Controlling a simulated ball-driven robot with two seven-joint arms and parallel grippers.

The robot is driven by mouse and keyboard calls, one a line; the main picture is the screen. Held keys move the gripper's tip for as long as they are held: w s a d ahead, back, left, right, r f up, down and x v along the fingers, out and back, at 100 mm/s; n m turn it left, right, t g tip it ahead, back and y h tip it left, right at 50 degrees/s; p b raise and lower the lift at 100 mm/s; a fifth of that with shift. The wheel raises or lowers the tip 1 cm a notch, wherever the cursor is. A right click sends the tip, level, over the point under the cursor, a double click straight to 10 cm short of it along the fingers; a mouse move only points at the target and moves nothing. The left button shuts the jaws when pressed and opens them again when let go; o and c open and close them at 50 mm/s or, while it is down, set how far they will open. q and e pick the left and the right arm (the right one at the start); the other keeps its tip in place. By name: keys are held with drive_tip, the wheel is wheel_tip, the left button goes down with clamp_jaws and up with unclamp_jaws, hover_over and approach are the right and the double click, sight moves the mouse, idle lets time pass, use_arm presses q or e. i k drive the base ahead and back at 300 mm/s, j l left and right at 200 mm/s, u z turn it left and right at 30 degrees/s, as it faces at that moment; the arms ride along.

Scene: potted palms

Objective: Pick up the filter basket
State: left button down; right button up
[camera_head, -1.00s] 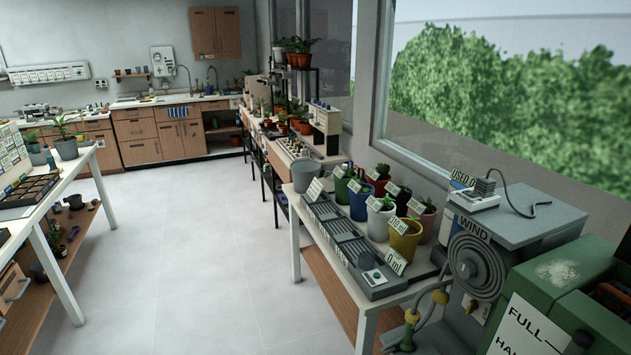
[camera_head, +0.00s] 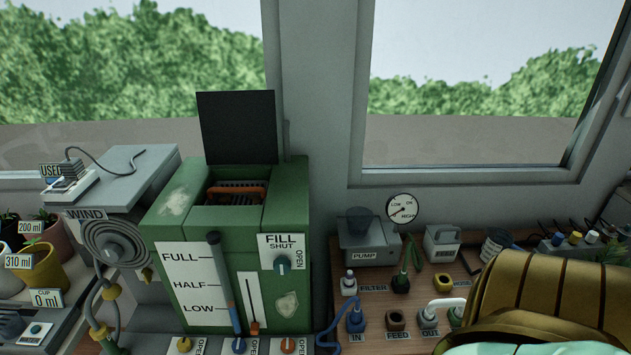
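I cannot tell for certain which thing is the filter basket. A slatted dark insert with an orange-brown handle (camera_head: 237,194) sits in the open top of the green tank (camera_head: 190,262). A dark translucent cup (camera_head: 359,221) stands on the grey pump box (camera_head: 368,248) to the right. A FILTER label (camera_head: 373,288) lies on the wooden bench, between a small white-topped fitting (camera_head: 348,283) and a dark pot-like part (camera_head: 400,284). Neither of my grippers is in view.
A hose reel (camera_head: 112,243) marked WIND stands left of the tank. A round gauge (camera_head: 403,209) stands behind the pump. A large brown and mint-green rounded object (camera_head: 545,295) covers the bench's lower right. Valves line the tank's front bottom edge.

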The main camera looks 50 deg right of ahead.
sight(237, 199)
drive_tip(key=z, duration=1.05)
drive_tip(key=j+z, duration=0.2)
drive_tip(key=z, duration=0.15)
drive_tip(key=j+z, duration=0.15)
drive_tip(key=z, duration=0.2)
drive_tip(key=k, duration=0.05)
